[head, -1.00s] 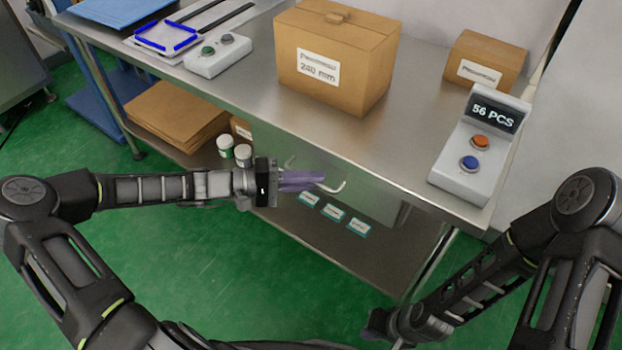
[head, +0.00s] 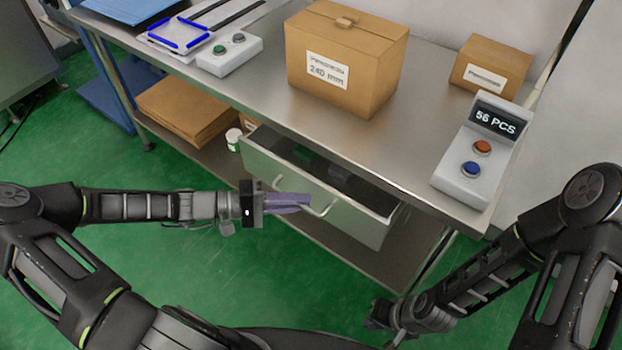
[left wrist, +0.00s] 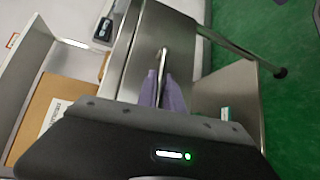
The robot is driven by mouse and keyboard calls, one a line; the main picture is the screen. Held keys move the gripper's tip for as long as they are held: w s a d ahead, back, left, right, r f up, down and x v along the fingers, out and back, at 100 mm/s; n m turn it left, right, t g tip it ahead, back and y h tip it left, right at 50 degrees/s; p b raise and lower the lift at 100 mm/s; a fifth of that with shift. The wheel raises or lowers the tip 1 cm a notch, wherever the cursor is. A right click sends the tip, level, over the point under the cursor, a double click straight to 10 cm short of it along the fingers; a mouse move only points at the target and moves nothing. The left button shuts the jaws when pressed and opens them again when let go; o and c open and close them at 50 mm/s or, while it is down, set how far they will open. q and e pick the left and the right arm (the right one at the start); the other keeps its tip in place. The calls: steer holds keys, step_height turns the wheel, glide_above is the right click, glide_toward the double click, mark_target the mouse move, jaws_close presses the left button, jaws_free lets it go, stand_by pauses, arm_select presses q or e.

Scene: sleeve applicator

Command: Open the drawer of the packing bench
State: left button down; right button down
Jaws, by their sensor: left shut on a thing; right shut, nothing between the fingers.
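The packing bench (head: 410,150) has a metal drawer (head: 355,222) under its top, and the drawer stands partly pulled out. Its inside shows dark, with a green item and a grey item in it. My left gripper (head: 303,202) is at the drawer front with its purple fingers shut on the bar handle (head: 325,209). The left wrist view also shows the handle (left wrist: 162,56) between the purple fingers (left wrist: 163,90). My right gripper (head: 378,316) is low at the right, shut and empty, away from the bench.
On the bench top stand a large cardboard box (head: 340,65), a smaller box (head: 490,68), a counter unit (head: 480,150) and a two-button box (head: 229,53). Flat cardboard (head: 187,108) lies on the lower shelf. The green floor before the drawer is clear.

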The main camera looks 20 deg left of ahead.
arm_select(q)
steer(key=s+a+p, duration=0.2)
steer(key=s, duration=0.5)
steer(key=s+a+p, duration=0.3)
steer(key=s, duration=0.4)
steer(key=shift+a, duration=0.25)
steer(key=c, duration=1.5)
jaws_free()
steer(key=v, duration=0.7)
steer(key=shift+a, duration=0.4)
steer(key=shift+s, duration=0.15)
